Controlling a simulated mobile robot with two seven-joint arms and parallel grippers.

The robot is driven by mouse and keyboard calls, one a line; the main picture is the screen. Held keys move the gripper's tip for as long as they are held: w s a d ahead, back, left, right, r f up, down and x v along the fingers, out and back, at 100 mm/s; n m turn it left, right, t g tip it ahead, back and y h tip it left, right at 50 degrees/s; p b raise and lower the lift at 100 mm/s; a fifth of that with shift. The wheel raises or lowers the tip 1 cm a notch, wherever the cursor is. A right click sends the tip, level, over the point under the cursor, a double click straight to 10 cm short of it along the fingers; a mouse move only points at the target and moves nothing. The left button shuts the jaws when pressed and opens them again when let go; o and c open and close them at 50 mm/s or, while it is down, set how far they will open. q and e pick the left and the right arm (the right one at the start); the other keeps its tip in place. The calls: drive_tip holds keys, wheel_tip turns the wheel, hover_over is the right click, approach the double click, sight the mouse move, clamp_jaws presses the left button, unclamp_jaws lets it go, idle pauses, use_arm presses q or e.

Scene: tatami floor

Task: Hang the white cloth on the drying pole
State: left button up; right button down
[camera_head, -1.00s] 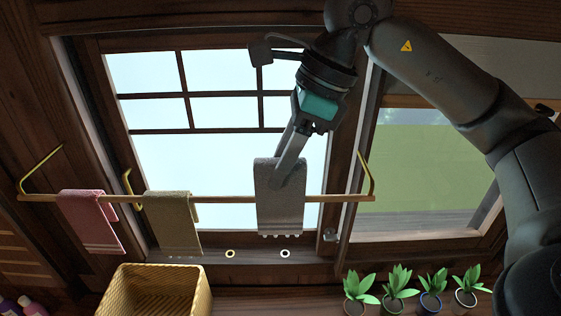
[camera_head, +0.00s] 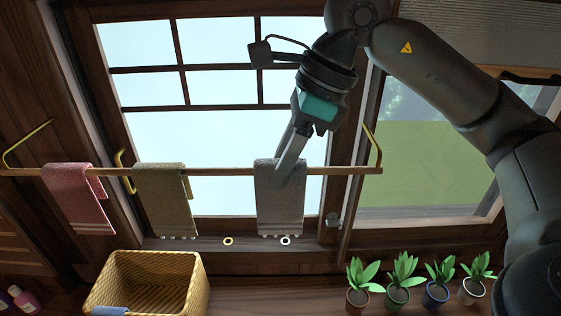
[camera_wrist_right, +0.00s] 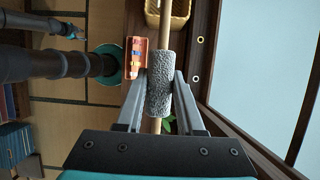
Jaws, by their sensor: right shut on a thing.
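The white cloth, looking light grey here (camera_head: 280,213), hangs folded over the wooden drying pole (camera_head: 228,172), near its right end. Its top edge shows slightly above the pole line, so I cannot tell if it rests fully on it. My right gripper (camera_head: 283,178) reaches down from above and is shut on the cloth. In the right wrist view the fingers (camera_wrist_right: 158,95) lie on either side of the cloth (camera_wrist_right: 160,92), with the pole (camera_wrist_right: 164,30) running through its fold.
A pink towel (camera_head: 78,200) and an olive towel (camera_head: 164,203) hang on the pole to the left. A wicker basket (camera_head: 190,275) stands below left. Several potted plants (camera_head: 402,280) stand below right. The pole between the olive towel and the cloth is bare.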

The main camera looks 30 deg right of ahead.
drive_tip(key=shift+c, duration=2.2)
unclamp_jaws()
drive_tip(key=shift+r, duration=0.1)
drive_tip(key=p+v, duration=0.2)
drive_tip(key=v, duration=1.3)
drive_tip(key=shift+p, duration=0.3)
